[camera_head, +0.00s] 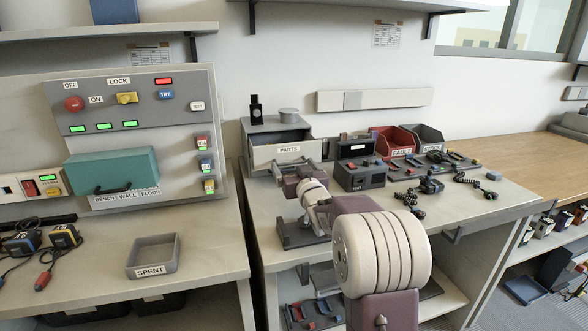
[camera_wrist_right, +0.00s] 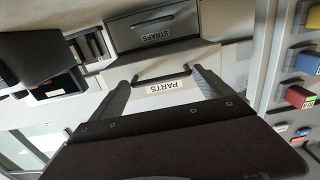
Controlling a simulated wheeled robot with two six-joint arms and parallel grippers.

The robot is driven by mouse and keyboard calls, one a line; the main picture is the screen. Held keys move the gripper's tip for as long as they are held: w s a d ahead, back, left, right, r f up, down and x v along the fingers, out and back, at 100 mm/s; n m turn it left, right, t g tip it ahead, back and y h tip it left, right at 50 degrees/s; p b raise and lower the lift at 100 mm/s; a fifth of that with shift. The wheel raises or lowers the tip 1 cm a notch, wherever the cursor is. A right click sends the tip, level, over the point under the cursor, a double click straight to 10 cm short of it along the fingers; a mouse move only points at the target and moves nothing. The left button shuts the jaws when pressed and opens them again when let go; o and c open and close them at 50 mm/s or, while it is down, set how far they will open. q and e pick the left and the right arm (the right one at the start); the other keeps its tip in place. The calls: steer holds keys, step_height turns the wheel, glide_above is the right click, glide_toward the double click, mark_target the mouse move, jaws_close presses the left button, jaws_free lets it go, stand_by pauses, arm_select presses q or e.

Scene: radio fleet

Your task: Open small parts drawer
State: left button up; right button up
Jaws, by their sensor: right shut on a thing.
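The small parts drawer, labelled PARTS (camera_head: 289,150), stands partly out of its grey cabinet (camera_head: 262,127) on the middle bench. A dark opening shows behind its front. In the right wrist view the drawer front (camera_wrist_right: 185,97) carries a dark bar handle (camera_wrist_right: 160,75). My right gripper (camera_head: 297,172) is in front of the drawer and shut on the handle; its two fingers (camera_wrist_right: 162,80) reach the handle's ends in the wrist view. The exact finger contact is hard to see. My left gripper is not in view.
A STRAPS drawer (camera_wrist_right: 157,30) adjoins the parts drawer. A dark test box (camera_head: 361,172) stands close to the right of my gripper. Red (camera_head: 392,140) and dark (camera_head: 426,136) bins and several handsets lie further right. A switch panel (camera_head: 140,105) rises at left.

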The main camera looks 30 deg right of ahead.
steer(key=o, duration=1.6)
steer(key=shift+o, duration=1.1)
steer(key=shift+s+d, duration=0.1)
steer(key=p+v, duration=0.1)
steer(key=v, duration=0.8)
steer(key=shift+r, duration=0.1)
